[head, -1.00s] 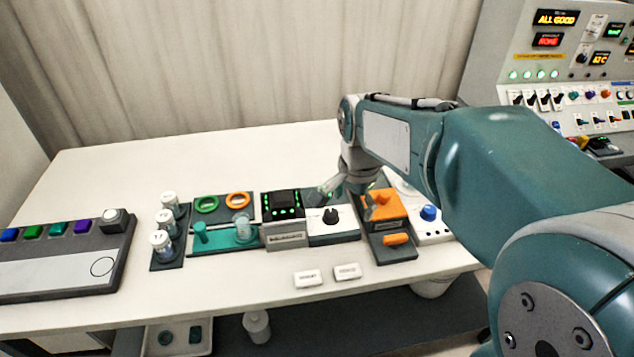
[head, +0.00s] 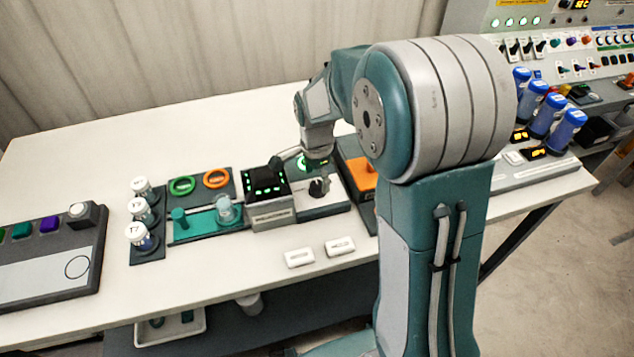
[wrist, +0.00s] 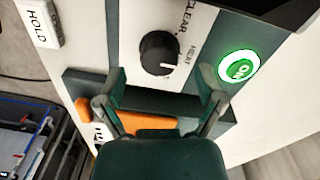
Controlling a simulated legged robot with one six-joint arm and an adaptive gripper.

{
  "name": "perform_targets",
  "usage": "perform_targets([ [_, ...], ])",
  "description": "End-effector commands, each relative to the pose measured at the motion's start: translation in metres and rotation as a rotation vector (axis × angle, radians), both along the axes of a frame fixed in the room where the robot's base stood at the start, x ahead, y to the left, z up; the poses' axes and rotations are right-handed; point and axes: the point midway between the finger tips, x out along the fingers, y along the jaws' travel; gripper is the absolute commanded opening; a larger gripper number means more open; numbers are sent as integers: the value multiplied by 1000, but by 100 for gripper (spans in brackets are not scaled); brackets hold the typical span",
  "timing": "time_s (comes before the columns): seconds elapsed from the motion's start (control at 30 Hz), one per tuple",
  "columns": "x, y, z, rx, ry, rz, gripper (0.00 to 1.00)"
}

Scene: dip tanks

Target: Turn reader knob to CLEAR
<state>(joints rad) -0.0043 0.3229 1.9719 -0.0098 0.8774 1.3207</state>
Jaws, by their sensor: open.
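The reader (head: 268,218) stands mid-table, with a dark top showing green lights. Its round black knob (head: 319,188) sits on a white panel to the right. In the wrist view the knob (wrist: 159,52) is upper centre, with the CLEAR label (wrist: 188,17) up and right and the HEAT label (wrist: 193,60) at its right. My gripper (wrist: 161,88) is open and empty. Its fingers appear below the knob, one to each side, apart from it. In the head view my gripper is at the knob's far side, its fingertips unclear.
A lit green ON button (wrist: 240,66) is right of the knob. An orange block (head: 360,175) stands just right of the reader. White tiles (head: 299,258) lie in front. Capped vials (head: 142,212) and a teal rack (head: 195,226) are left. The left back table is clear.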

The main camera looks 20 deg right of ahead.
Motion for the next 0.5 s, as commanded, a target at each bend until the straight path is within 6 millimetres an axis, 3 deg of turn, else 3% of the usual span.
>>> perform_targets([
  [0.2, -1, 0, -21, 0, 0, 0, 87],
  [0.47, -1, 0, -22, 0, -2, 0, 87],
  [0.5, -1, 0, -22, 0, -2, 0, 83],
])
